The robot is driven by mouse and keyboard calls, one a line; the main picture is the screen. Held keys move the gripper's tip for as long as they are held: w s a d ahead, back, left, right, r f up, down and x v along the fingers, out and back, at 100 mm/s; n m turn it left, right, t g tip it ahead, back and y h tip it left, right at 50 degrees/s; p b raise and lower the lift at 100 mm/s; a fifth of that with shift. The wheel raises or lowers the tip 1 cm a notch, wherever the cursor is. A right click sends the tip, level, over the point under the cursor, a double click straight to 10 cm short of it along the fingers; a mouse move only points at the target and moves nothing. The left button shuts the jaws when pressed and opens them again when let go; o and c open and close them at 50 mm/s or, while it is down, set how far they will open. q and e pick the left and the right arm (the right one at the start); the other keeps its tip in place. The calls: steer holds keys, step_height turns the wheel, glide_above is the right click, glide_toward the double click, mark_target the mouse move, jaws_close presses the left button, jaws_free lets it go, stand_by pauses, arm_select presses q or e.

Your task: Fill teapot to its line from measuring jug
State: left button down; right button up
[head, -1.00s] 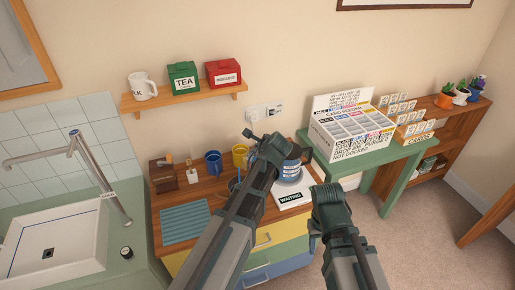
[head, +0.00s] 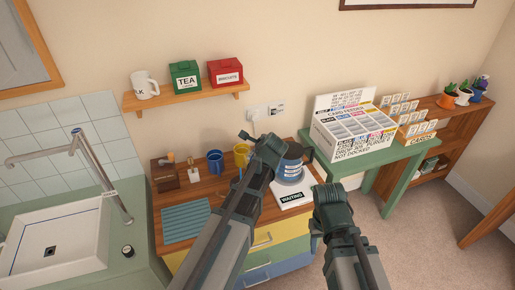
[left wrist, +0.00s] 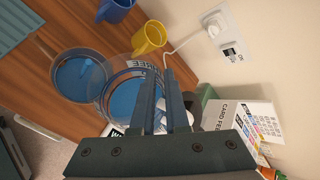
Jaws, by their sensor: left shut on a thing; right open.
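My left gripper (head: 264,148) is over the drawer cabinet's top, with its fingers (left wrist: 164,105) shut. It holds what appears to be the measuring jug, a clear round vessel (left wrist: 104,112) with blue contents and lettering, close beside the fingers. Its handle is hidden between them. A second round vessel (left wrist: 80,77) with blue inside stands left of it, probably the teapot; their edges overlap in the left wrist view. I cannot make out its fill line. In the head view, a blue and grey lettered vessel (head: 289,172) shows beside the left gripper. My right gripper (head: 332,205) is open and empty, in front of the cabinet.
A white WAITING board (head: 296,199) lies on the cabinet's right side. A blue mug (head: 215,162) and a yellow mug (head: 241,153) stand behind. A ribbed blue mat (head: 186,222) lies left. The sink (head: 58,245) and a green table (head: 374,163) flank the cabinet.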

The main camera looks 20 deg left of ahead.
arm_select(q)
steer(key=shift+s+a, duration=0.1)
steer(key=shift+a, duration=0.05)
stand_by(0.4)
steer(key=shift+s+a+f+h, duration=0.1)
steer(key=shift+h, duration=0.3)
steer(key=shift+s+a+n+t, duration=0.1)
steer(key=shift+a+n+t, duration=0.05)
steer(key=shift+n+t, duration=0.15)
steer(key=shift+f+b, duration=0.15)
steer(key=shift+b, duration=0.15)
steer(key=shift+s+a, duration=0.1)
steer(key=shift+a, duration=0.05)
steer(key=shift+f, duration=0.1)
